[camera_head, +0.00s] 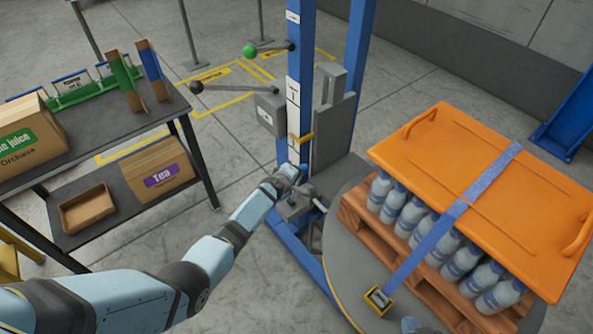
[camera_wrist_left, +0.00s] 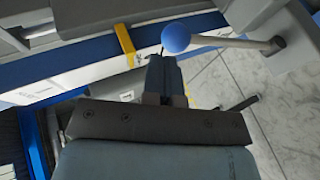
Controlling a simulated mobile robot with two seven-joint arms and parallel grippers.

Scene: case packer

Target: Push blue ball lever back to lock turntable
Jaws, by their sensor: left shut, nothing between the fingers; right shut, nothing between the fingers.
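The blue ball (camera_wrist_left: 176,37) sits on the end of a grey lever rod (camera_wrist_left: 235,43), seen in the left wrist view. My left gripper (camera_wrist_left: 164,60) is shut and empty, with its tips right beside the ball; I cannot tell whether they touch. In the head view my left arm reaches in from the lower left to the post, and a small patch of the blue ball (camera_head: 304,169) shows just past its hand. The fingertips are hidden there. The grey round turntable (camera_head: 345,270) carries the loaded pallet. My right gripper's fingers do not show.
Strapped bottles stand on a pallet under an orange cover (camera_head: 480,190). The blue post (camera_head: 294,80) has a green ball lever (camera_head: 250,50) and a black ball lever (camera_head: 197,88) higher up. A shelf table (camera_head: 120,125) with boxes stands at left.

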